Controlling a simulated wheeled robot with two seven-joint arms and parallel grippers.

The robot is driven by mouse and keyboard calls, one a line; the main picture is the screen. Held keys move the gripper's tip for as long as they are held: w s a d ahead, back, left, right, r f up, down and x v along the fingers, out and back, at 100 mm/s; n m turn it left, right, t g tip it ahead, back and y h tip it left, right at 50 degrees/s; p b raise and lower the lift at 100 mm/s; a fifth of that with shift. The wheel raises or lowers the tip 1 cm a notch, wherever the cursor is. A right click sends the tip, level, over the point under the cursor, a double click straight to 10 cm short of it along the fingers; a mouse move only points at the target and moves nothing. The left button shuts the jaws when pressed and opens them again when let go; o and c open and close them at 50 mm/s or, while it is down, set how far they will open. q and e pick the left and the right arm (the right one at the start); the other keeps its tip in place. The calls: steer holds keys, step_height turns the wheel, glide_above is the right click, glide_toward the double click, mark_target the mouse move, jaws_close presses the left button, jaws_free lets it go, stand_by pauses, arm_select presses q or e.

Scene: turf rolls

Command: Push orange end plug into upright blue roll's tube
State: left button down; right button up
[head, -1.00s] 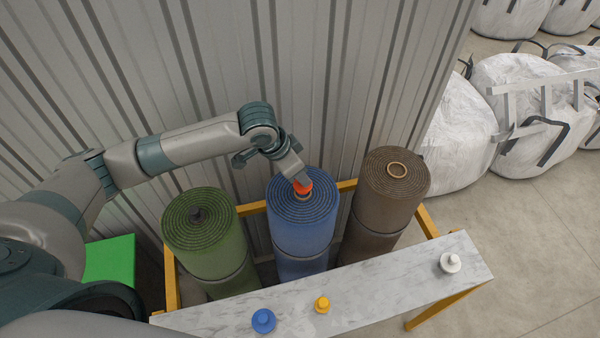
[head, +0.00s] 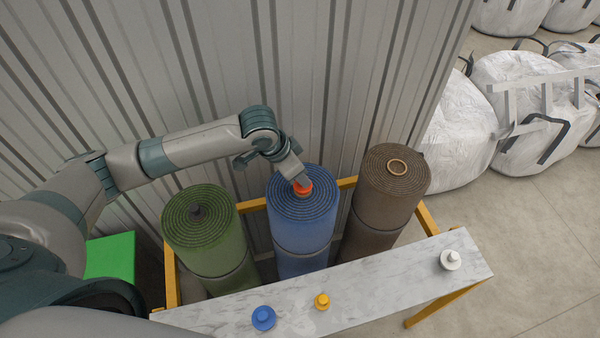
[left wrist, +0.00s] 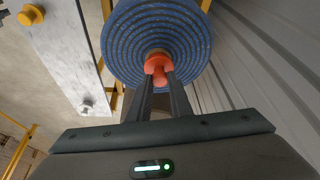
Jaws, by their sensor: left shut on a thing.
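The blue roll (head: 302,225) stands upright between two other rolls, its spiral top end facing up. The orange end plug (head: 303,189) is at the centre of that top, over the tube mouth, which it hides in the head view. My left gripper (head: 299,181) is shut on the plug's knob from above. In the left wrist view the plug (left wrist: 157,63) sits between the fingertips (left wrist: 160,80) at the middle of the blue spiral (left wrist: 125,45). How deep the plug is in the tube I cannot tell. My right gripper is not in view.
A green roll (head: 208,240) with a dark plug stands left, a brown roll (head: 385,205) with an open tube right. A marble-look shelf (head: 375,283) in front holds blue (head: 263,318), yellow (head: 322,301) and white (head: 451,260) plugs. A corrugated wall (head: 330,80) rises behind.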

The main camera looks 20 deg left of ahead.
arm_select(q)
steer(key=shift+f, duration=0.75)
steer(key=c, duration=1.5)
jaws_free()
steer(key=shift+b+v, duration=2.4)
steer(key=shift+v, duration=6.3)
steer(key=shift+s+f, duration=0.1)
